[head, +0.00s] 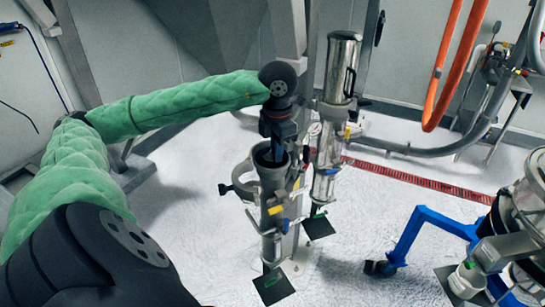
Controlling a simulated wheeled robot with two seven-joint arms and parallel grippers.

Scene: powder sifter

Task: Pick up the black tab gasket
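My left gripper (277,148) points straight down at the open top of a grey upright cylinder (271,185). Its fingers reach the cylinder's mouth, and their tips are hidden or too small to tell apart. I cannot make out the black tab gasket for certain; the dark inside of the cylinder's mouth is mostly covered by the gripper. I cannot see whether the gripper touches or holds anything. My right gripper is not in view.
Clamps (228,189) stick out from the cylinder's side. A shiny metal canister (342,68) stands close behind it on the right. A blue wheeled frame (412,232) and metal equipment (530,215) stand at right. Orange hoses (450,65) hang behind. White floor lies open at left.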

